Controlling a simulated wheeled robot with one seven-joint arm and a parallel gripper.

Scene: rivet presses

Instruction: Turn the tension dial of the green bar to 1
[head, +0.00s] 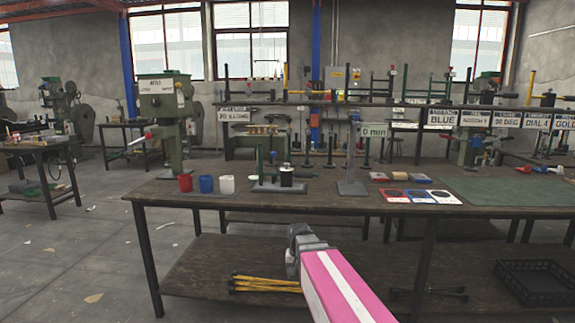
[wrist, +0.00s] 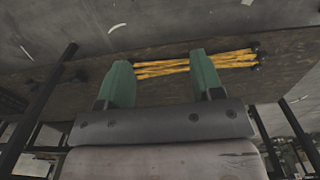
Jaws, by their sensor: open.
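A small green upright bar (head: 260,163) stands on a grey base plate (head: 278,188) on the front bench, beside a short black and white cylinder (head: 286,175). Other green upright bars, one of them (head: 367,150), stand farther back. I cannot tell which one carries the tension dial, and no dial marking is readable. My gripper (head: 300,236) is in front of the bench, low and near its front edge, apart from these bars. In the wrist view my gripper (wrist: 160,60) has its two green fingers spread, with nothing held between them.
Yellow rods (head: 264,284) and a black crate (head: 535,283) lie on the lower shelf.

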